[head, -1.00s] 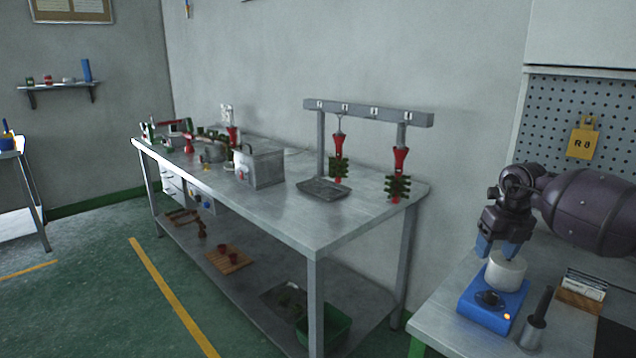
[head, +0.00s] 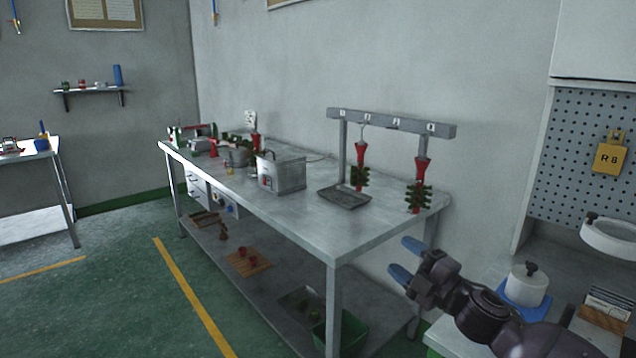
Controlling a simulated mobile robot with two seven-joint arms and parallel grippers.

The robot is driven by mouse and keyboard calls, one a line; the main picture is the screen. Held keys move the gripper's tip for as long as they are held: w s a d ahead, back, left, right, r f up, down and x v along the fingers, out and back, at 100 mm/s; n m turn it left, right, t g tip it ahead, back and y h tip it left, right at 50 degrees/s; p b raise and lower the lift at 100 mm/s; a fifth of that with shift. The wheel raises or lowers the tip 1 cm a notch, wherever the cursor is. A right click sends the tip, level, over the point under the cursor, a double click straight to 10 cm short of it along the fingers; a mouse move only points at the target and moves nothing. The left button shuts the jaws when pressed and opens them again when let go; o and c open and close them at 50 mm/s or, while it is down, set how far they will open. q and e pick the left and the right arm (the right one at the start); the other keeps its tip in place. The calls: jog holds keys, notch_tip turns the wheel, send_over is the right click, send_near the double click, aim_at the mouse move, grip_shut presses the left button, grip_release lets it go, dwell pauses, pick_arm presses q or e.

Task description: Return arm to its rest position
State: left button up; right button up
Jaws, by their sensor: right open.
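My right gripper (head: 406,259) is open and empty, with two blue fingertips apart. It is at the lower right, in front of the right end of the long steel table (head: 330,235). Its arm comes in from the bottom right. A white round pot with a dark knob (head: 527,286) stands on a blue base (head: 524,299) on the bench at the right, clear of the gripper. My left gripper is not in view.
A card holder (head: 606,308) is on the right bench. The green floor at left is clear.

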jog(key=s+d+f+m+h+p, duration=0.1)
jog(key=s+d+f+m+h, duration=0.25)
jog(key=s+f+m, duration=0.45)
jog(key=s+d+f+m+h+p, duration=0.1)
jog(key=s+d+f+m+h, duration=0.1)
jog(key=s+f+m+h, duration=0.45)
jog(key=s+d+f+m+g, duration=0.1)
jog(key=s+f+m, duration=0.1)
jog(key=s+f, duration=0.3)
jog(key=s+d+f+m+g+h, duration=0.1)
jog(key=s+f, duration=0.3)
jog(key=s, duration=0.7)
jog(key=s+d+f+m+g+h+p, duration=0.1)
jog(key=s+f+m, duration=0.3)
jog(key=s, duration=0.4)
jog(key=shift+d+f+g, duration=0.8)
jog(key=shift+d+g, duration=0.1)
